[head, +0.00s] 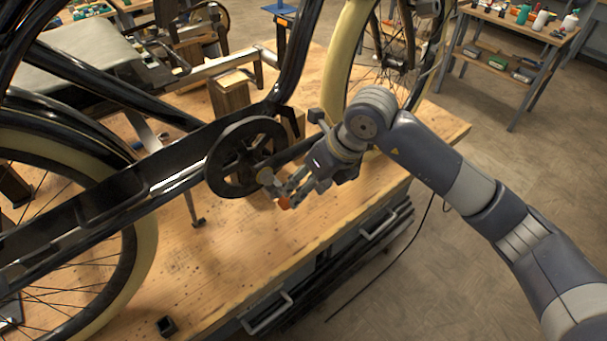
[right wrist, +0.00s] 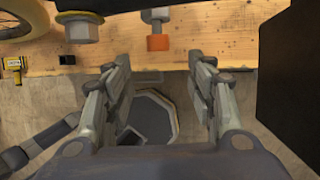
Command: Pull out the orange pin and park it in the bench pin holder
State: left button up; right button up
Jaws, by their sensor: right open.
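The orange pin (right wrist: 157,43) shows in the right wrist view as a short orange end on a grey stem, at the top centre. In the head view its orange end (head: 285,203) sits beside the trike's crank area, low in front of the dark chainring (head: 240,158). My right gripper (head: 285,191) is at the pin in the head view. In the right wrist view my right gripper (right wrist: 161,62) is open, with the pin ahead of and between its fingertips, not clasped. A small dark square holder (head: 167,325) stands on the bench's front left. My left gripper is not in view.
The black trike frame (head: 90,215) and its wheels fill the left of the wooden bench (head: 235,240). A grey bolt with a yellow washer (right wrist: 80,28) is left of the pin. The bench front between chainring and holder is mostly clear. A side table (head: 520,35) stands far right.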

aim_at(289, 208)
jog(key=p+x, duration=0.2)
jog(key=x, duration=0.6)
jog(key=shift+a, duration=0.15)
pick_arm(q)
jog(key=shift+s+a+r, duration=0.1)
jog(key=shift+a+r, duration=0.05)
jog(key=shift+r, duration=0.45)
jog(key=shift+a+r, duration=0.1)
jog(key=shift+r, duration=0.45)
pick_arm(e)
jog(key=shift+f, duration=0.1)
jog(key=shift+c, duration=1.3)
jog(key=c, duration=0.9)
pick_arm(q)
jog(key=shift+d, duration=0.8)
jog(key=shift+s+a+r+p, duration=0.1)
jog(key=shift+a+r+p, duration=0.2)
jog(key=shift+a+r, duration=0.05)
pick_arm(e)
jog(key=shift+s+d+f, duration=0.1)
jog(key=shift+s+d, duration=0.7)
jog(key=shift+s, duration=0.3)
jog(key=shift+s+d+f, duration=0.15)
jog(key=shift+s+d, duration=0.65)
jog(key=shift+s, duration=0.3)
